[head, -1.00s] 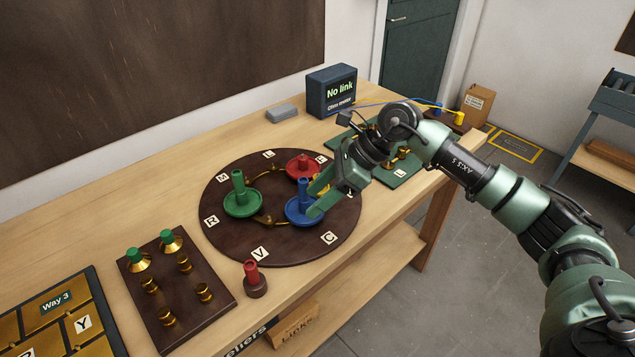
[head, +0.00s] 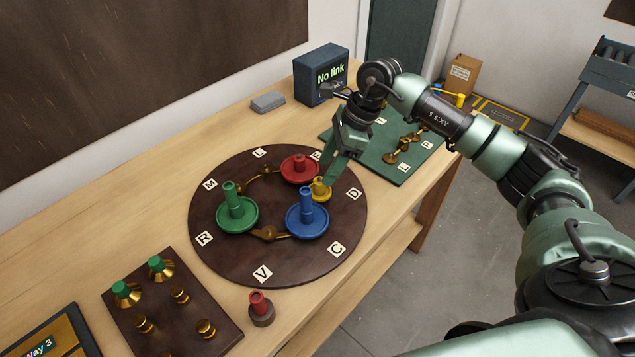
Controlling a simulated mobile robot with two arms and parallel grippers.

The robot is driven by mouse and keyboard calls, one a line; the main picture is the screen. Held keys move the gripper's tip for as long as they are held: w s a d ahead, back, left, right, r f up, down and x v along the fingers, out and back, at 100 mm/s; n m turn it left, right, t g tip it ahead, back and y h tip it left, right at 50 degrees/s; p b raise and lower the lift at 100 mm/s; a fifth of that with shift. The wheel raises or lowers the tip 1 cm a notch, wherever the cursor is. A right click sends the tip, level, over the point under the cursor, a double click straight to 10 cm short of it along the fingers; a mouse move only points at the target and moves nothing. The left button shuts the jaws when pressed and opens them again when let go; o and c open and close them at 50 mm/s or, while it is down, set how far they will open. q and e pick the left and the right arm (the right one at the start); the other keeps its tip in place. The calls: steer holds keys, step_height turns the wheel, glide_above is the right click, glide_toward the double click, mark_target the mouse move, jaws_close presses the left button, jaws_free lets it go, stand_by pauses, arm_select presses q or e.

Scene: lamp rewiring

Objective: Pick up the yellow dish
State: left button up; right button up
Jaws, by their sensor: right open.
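The yellow dish (head: 320,190) is a small yellow piece on the round dark brown board (head: 215,262), toward its right side. It stands between the red dish (head: 300,168) and the blue dish (head: 307,218). My right gripper (head: 326,168) is open and points down just above and behind the yellow dish. Its fingers overlap the dish's upper edge in the picture, and I cannot tell whether they touch it. Nothing shows between the fingers. My left gripper is out of view.
A green dish (head: 237,215) stands on the left of the round board. A green mat (head: 392,168) with brass parts lies behind to the right. A dark block (head: 150,335) with brass and green pegs and a small red peg (head: 260,305) are in front.

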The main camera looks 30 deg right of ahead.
mark_target(321, 178)
steer(key=shift+a+f+p, duration=0.7)
steer(key=shift+f+p, duration=0.15)
steer(key=shift+f, duration=0.05)
steer(key=x, duration=0.2)
steer(key=shift+w+f, duration=0.2)
steer(key=shift+f, duration=0.05)
steer(key=shift+w+f, duration=0.1)
steer(key=shift+f, duration=0.1)
jaws_close()
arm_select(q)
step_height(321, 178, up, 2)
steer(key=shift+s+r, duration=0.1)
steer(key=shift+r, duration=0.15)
